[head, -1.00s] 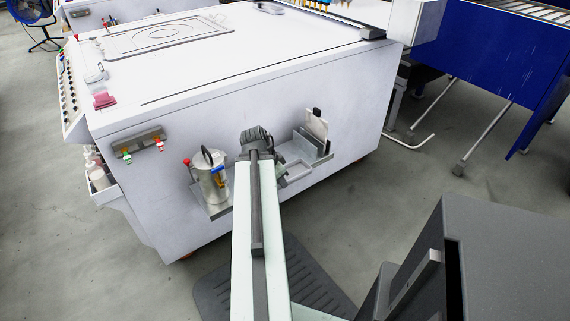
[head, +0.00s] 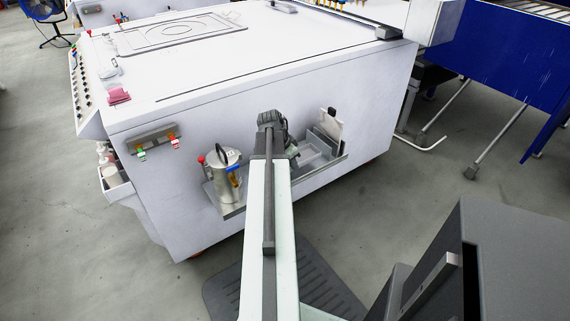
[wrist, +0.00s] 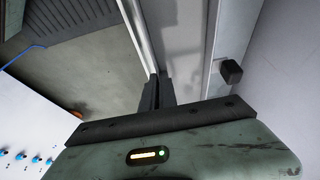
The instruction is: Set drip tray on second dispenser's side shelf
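The second dispenser is likely the large white cabinet (head: 330,120), with a grey side shelf (head: 234,210) low on its wall. A light grey shallow tray (head: 316,152), which looks like the drip tray, is at the shelf's right part, beside my gripper (head: 290,150). My arm reaches over the front and hides the shelf's middle. In the wrist view my dark gripper fingers (wrist: 158,92) are close together at the end of a thin pale edge. Whether they pinch that edge or only overlap it is unclear.
A metal canister (head: 228,178) stands on the shelf's left part. A white upright plate (head: 331,124) is at its right end. A bracket with red and green fittings (head: 155,138) is on the wall. A dark mat (head: 325,285) lies on the floor below.

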